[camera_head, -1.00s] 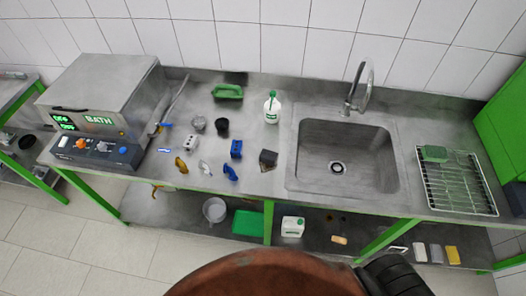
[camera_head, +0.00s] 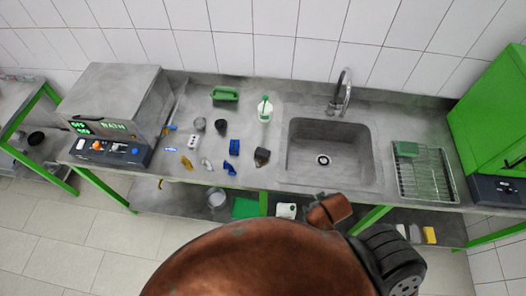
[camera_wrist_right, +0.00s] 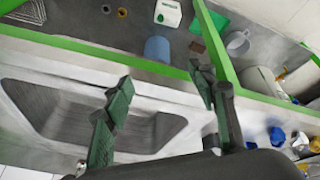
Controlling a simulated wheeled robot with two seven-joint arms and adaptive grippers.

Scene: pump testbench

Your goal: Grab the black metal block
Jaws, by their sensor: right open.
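A small dark block (camera_head: 262,156), black to dark grey with a brownish face, sits on the steel counter just left of the sink in the head view. I take it for the black metal block. I cannot make it out in the right wrist view, where my own gripper body may cover it. My right gripper (camera_wrist_right: 160,78) has green-tipped fingers spread wide with nothing between them. It is above the front of the counter by the sink (camera_wrist_right: 20,84). My left gripper is in neither view.
Left of the block stand blue parts (camera_head: 234,147), a black cup (camera_head: 221,127) and several small fittings. A white bottle (camera_head: 265,110) and green tray (camera_head: 224,94) are behind. The sink (camera_head: 330,182) and wire rack (camera_head: 425,175) lie right. A green rail edges the counter.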

